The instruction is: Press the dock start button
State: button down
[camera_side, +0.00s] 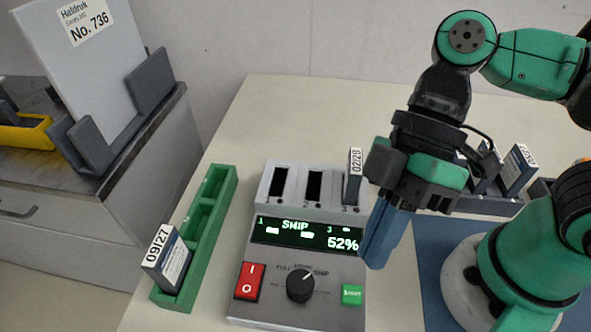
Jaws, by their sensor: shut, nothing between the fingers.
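The dock (333,267) is a grey box on the pale table. Its green start button (352,294) is at the front right of its panel. Its display (306,236) is lit and reads "SHIP" and "52%". The fingertips are above and right of the start button in the picture. I cannot tell how high they are above the dock, and they hide part of its right edge.
A red rocker switch (249,281) and a black knob (300,284) share the dock's panel. A green tray (217,193) at left holds a cartridge labelled 09/27 (167,260). A dark rack (484,203) with cartridges stands behind my arm. A side cart (150,190) is at far left.

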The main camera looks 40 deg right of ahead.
aim_at(355, 292)
jog(key=shift+f, duration=0.15)
jog(key=shift+f, duration=4.25)
jog(key=shift+f, duration=0.1)
jog(key=shift+f, duration=0.35)
jog(key=shift+r, duration=0.45)
jog(key=shift+r, duration=0.1)
jog(key=shift+r, duration=2.4)
